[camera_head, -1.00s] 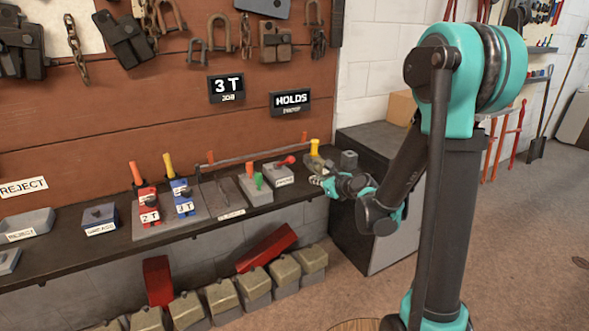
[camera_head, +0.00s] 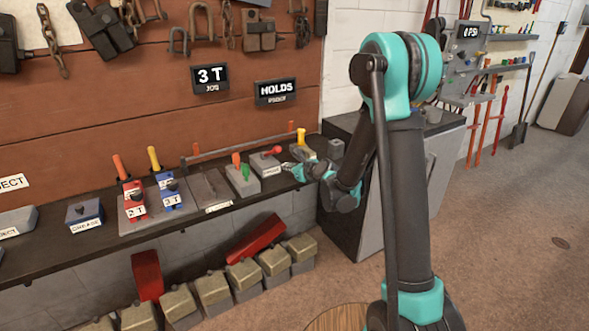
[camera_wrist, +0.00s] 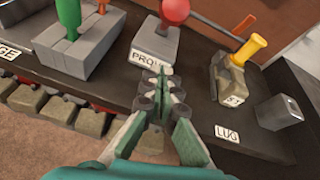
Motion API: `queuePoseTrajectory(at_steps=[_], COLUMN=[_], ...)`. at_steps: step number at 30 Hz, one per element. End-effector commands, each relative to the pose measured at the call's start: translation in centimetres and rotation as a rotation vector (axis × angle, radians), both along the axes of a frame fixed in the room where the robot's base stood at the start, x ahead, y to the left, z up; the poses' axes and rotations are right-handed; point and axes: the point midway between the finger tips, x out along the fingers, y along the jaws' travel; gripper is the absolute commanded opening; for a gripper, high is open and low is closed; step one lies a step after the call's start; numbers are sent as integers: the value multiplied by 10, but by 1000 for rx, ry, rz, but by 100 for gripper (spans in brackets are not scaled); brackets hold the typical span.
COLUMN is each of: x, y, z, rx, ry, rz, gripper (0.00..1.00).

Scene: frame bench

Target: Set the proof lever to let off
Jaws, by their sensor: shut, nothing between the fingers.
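The proof lever has a red ball knob (camera_head: 275,150) on a grey box (camera_head: 265,167) on the bench; the knob leans to the right in the head view. In the wrist view the red knob (camera_wrist: 175,9) is at the top edge, above the box's PROOF label (camera_wrist: 153,48). My gripper (camera_wrist: 160,80) is shut and empty, its tips just in front of that label. In the head view my gripper (camera_head: 291,171) is just right of the proof box. Whether the tips touch the box I cannot tell.
Left of the proof box is a grey block (camera_head: 243,180) with green and orange levers. Right is a yellow-handled piece (camera_wrist: 235,72) by a LUG label and a grey socket (camera_wrist: 278,112). A wall sign (camera_head: 276,90) reads HOLDS; another (camera_head: 210,77) reads 3 T.

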Motion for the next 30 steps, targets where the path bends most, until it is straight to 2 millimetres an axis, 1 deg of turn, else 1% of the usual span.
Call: queuePoseTrajectory(at_steps=[1,3,10,15,24,30], x=[2,5,12,13,13,14], y=[3,7,17,18,18,9], z=[7,14,30,33,33,39], rx=[-1,-1,-1,-1,-1,-16], ry=[-1,0,-1,-1,1,24], rz=[0,1,0,0,0,-2], gripper=[0,0,0,0,0,0])
